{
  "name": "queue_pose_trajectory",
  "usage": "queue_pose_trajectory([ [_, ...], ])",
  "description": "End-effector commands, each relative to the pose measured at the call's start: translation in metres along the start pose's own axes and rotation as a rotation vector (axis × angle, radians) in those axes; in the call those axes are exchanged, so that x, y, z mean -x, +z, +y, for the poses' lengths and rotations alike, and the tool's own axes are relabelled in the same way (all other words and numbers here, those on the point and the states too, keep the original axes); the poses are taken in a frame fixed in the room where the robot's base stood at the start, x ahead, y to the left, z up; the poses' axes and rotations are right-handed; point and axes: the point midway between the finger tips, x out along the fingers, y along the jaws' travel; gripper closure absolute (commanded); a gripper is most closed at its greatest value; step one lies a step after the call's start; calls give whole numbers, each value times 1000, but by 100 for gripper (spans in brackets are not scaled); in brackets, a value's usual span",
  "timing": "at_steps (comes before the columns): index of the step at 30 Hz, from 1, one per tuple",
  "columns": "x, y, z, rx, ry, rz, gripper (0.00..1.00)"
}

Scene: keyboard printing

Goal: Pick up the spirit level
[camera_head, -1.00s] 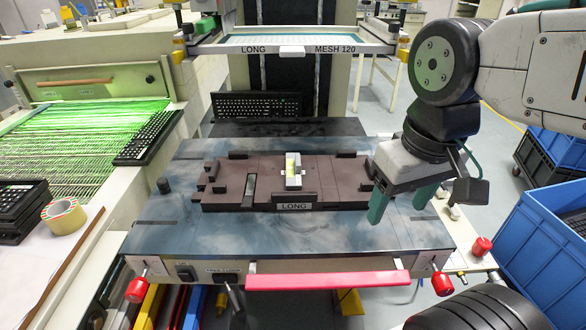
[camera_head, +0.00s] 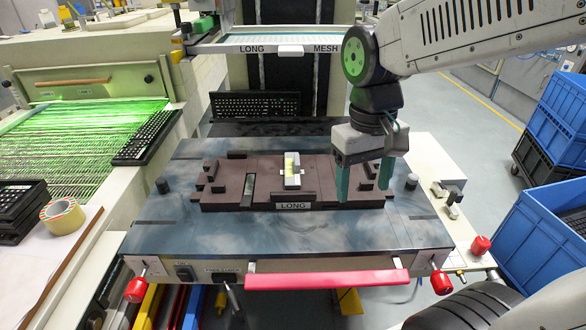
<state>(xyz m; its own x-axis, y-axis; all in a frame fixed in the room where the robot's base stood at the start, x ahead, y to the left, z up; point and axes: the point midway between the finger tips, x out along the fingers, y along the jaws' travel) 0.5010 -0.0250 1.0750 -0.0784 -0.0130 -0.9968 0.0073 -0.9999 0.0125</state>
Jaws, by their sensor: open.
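The spirit level (camera_head: 292,171) is a small pale block with a yellowish vial. It rests on the dark brown fixture marked LONG (camera_head: 225,180), near its middle. My gripper (camera_head: 363,200) is to the right of the spirit level, over the right end of the fixture. Its two green fingers point down and are spread apart with nothing between them. The exact height of the fingertips above the fixture is hard to tell.
The fixture sits on a blue-grey machine table (camera_head: 200,230) with a red front handle (camera_head: 328,281). A screen frame (camera_head: 290,48) hangs above the back. A black keyboard (camera_head: 255,105) stands behind. Blue crates (camera_head: 545,235) are at the right.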

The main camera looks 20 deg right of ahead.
Motion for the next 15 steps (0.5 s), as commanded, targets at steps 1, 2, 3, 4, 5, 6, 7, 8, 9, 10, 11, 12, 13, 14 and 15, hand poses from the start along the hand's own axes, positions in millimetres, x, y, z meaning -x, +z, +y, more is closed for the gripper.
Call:
queue_pose_trajectory([
  [1, -4, -21, -1, -7, 3, -19, 35],
  [2, -6, -32, -2, -13, 5, -24, 35],
  [3, -9, -48, -3, -21, 8, -29, 35],
  [4, -12, -61, -4, -29, 10, -32, 35],
  [5, -15, -74, -5, -36, 12, -33, 35],
  [6, -20, -91, -6, -48, 15, -34, 35],
  [7, -24, -104, -7, -57, 17, -34, 35],
  [8, -28, -118, -8, -66, 19, -32, 35],
  [9, -35, -136, -10, -82, 22, -28, 35],
  [10, -40, -150, -11, -92, 23, -24, 35],
  [11, -45, -163, -12, -105, 25, -20, 35],
  [12, -52, -181, -14, -121, 26, -12, 35],
  [13, -57, -195, -15, -134, 27, -3, 35],
  [14, -62, -207, -16, -147, 27, 5, 35],
  [15, -68, -224, -18, -165, 26, 21, 35],
])
